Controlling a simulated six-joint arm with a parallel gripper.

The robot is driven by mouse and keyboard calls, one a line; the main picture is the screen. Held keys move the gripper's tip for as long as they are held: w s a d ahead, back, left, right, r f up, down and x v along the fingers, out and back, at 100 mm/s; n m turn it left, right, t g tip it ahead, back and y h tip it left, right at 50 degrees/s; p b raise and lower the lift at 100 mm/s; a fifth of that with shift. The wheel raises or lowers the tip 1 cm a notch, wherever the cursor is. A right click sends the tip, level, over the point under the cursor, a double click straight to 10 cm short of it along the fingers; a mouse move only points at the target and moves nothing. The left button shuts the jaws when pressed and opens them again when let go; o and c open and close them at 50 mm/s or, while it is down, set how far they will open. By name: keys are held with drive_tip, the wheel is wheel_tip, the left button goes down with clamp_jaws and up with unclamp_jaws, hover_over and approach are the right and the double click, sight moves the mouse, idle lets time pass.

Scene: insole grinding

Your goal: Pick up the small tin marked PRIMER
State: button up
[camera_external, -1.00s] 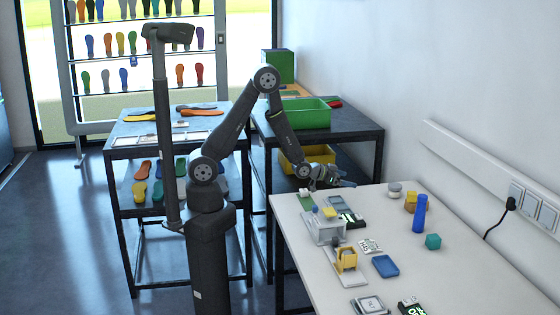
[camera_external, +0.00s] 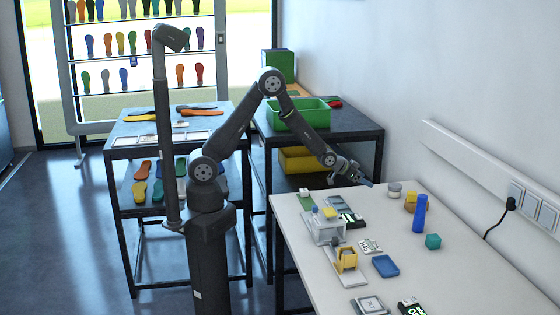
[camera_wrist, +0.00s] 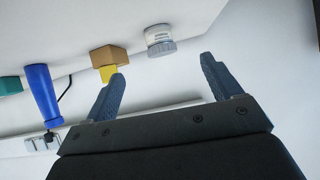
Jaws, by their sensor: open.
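A small grey tin with a pale label (camera_wrist: 160,40) stands on the white table, and it also shows in the external view (camera_external: 395,190). The writing on its label is too small to read. My gripper (camera_wrist: 162,70) is open and empty, its two blue fingers apart. In the wrist view the tin lies beyond the fingertips, roughly in line with the gap between them. In the external view my gripper (camera_external: 367,182) is just left of the tin, apart from it, above the table's far edge.
An orange-brown block with a yellow part (camera_external: 411,202), a blue bottle-like cylinder (camera_external: 420,214) and a teal block (camera_external: 433,241) stand near the tin. A blue tray (camera_external: 385,266) and several devices lie nearer. The wall (camera_external: 470,110) bounds the right side.

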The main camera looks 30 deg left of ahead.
drive_tip(key=w+d+r+g+y, duration=0.2)
drive_tip(key=w+d+r+g, duration=0.1)
drive_tip(key=w+d, duration=0.25)
drive_tip(key=m+g+y, duration=0.2)
approach(395, 185)
drive_tip(key=shift+g, duration=0.3)
drive_tip(key=x, duration=0.6)
drive_tip(key=shift+w+a, duration=0.25)
drive_tip(key=shift+w, duration=0.05)
drive_tip(key=shift+d+x, duration=0.1)
drive_tip(key=shift+x, duration=1.4)
drive_tip(key=shift+d+x, duration=0.15)
drive_tip(key=shift+x, duration=1.4)
drive_tip(key=shift+s, duration=0.1)
drive_tip(key=c, duration=1)
drive_tip(key=shift+c, duration=0.6)
drive_tip(key=shift+r, duration=0.2)
